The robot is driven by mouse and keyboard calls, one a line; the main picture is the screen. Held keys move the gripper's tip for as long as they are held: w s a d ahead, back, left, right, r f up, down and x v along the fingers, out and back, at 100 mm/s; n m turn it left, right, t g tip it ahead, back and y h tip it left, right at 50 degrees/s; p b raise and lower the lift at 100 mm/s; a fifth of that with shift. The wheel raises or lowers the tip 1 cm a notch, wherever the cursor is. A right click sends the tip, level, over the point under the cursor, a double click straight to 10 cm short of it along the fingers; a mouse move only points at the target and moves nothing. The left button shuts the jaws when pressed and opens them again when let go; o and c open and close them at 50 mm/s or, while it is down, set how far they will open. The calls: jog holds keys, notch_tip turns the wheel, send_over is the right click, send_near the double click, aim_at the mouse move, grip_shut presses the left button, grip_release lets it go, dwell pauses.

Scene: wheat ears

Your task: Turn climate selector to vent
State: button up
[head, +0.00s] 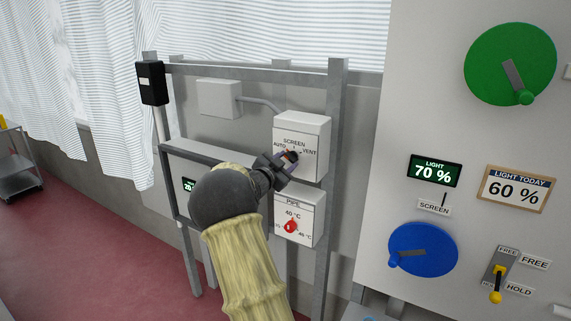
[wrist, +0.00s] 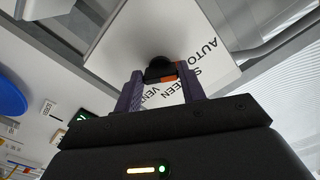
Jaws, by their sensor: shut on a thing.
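The climate selector is a dark knob with an orange-red part, on the front of a white box (head: 313,133) marked SCREEN, AUTO on the left and VENT on the right. My gripper (head: 284,166) reaches the box from the lower left and covers much of the knob (head: 291,155). In the wrist view, the two purple fingers of my gripper (wrist: 160,88) are shut on the knob (wrist: 160,67), one on each side. The words AUTO, SCREEN and VENT lie just beyond it. Which mark the knob points to I cannot tell.
A PIPE box (head: 300,215) with a red knob sits just below, near my gripper. Grey frame posts (head: 337,110) stand around both boxes. On the right, a white panel (head: 400,130) carries a green wheel (head: 505,50), a blue wheel (head: 430,240) and a yellow-tipped lever (head: 496,285).

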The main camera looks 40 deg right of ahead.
jog(key=shift+f+m+b, duration=0.15)
jog(key=shift+m+b, duration=0.15)
jog(key=shift+b, duration=0.25)
jog(key=shift+r+m+b, duration=0.15)
jog(key=shift+m+b, duration=5.4)
jog(key=shift+m, duration=0.25)
jog(key=shift+r+m+b, duration=0.15)
jog(key=shift+m+b, duration=5.35)
jog(key=shift+m, duration=0.3)
jog(key=o, duration=1)
jog(key=shift+r, duration=0.1)
